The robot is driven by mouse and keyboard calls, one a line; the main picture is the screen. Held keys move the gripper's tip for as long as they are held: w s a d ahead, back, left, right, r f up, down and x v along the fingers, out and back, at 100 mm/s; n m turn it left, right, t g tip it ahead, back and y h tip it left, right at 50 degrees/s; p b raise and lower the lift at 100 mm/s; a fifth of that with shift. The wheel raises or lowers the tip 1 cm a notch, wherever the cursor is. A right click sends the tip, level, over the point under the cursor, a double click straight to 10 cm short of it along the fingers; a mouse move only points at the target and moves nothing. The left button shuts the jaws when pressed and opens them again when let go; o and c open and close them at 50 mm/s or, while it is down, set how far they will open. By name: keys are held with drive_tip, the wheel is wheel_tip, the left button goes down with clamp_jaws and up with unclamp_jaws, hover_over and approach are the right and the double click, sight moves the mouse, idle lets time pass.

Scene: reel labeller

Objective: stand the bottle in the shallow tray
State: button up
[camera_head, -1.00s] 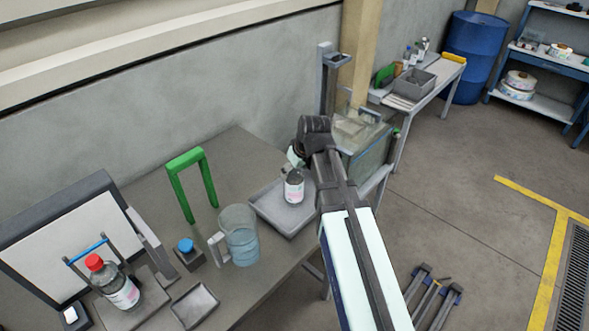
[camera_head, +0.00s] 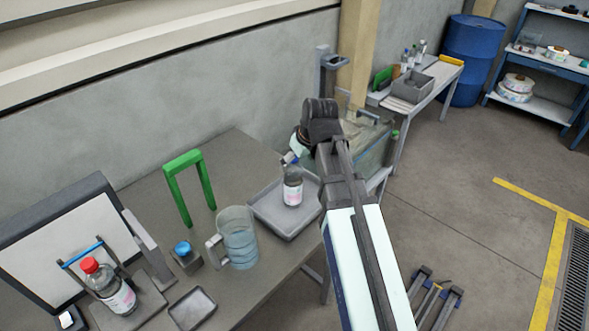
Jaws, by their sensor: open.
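A bottle with a white and pink label (camera_head: 293,187) stands upright in the shallow grey tray (camera_head: 268,217) on the table. Its top is partly hidden by my gripper (camera_head: 291,160), which is just above and behind it. My arm covers much of the gripper, and whether the fingers touch the bottle neck cannot be seen. My gripper is open. Another bottle, with a red cap (camera_head: 107,287), stands on the labeller platform at the left.
A clear jug (camera_head: 238,240) stands just left of the tray. A green arch (camera_head: 188,182), a blue button (camera_head: 184,249) and a small grey dish (camera_head: 192,309) are also on the table. A glass tank (camera_head: 366,150) stands behind my arm.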

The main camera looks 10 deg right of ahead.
drive_tip(key=shift+b+v, duration=0.45)
drive_tip(key=shift+v, duration=2.55)
